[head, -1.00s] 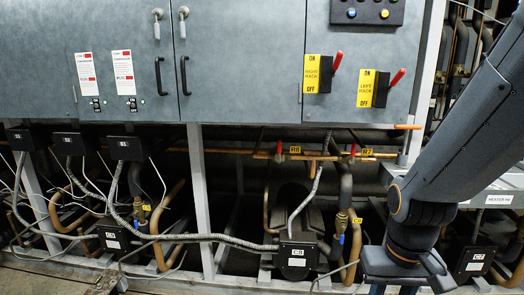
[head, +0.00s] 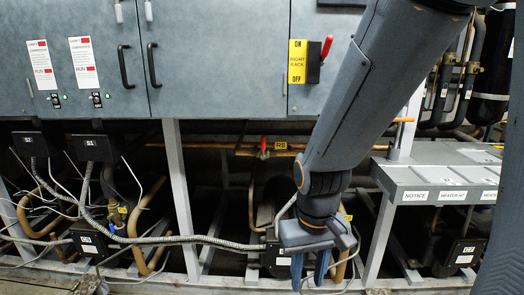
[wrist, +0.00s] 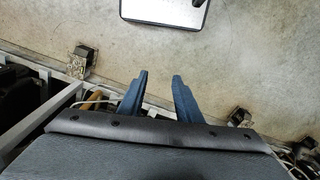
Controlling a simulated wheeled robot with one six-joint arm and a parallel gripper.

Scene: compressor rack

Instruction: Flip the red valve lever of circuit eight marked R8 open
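The red valve lever (head: 263,144) of circuit eight is small and sits on the horizontal copper pipe under the cabinet in the head view. The yellow R8 tag (head: 280,146) is just right of it. My gripper (head: 309,276) hangs low in front of the rack, below and right of the lever, with its blue fingers pointing down. In the wrist view the two fingers (wrist: 160,82) are apart with nothing between them. The lever is not in the wrist view.
My arm covers the pipe right of the R8 tag. A red-handled RIGHT RACK switch (head: 312,62) is on the cabinet (head: 215,60) above. A grey shelf (head: 440,178) juts out at the right. A corrugated conduit (head: 190,239) and black boxes line the lower rack. Bare floor shows in the wrist view.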

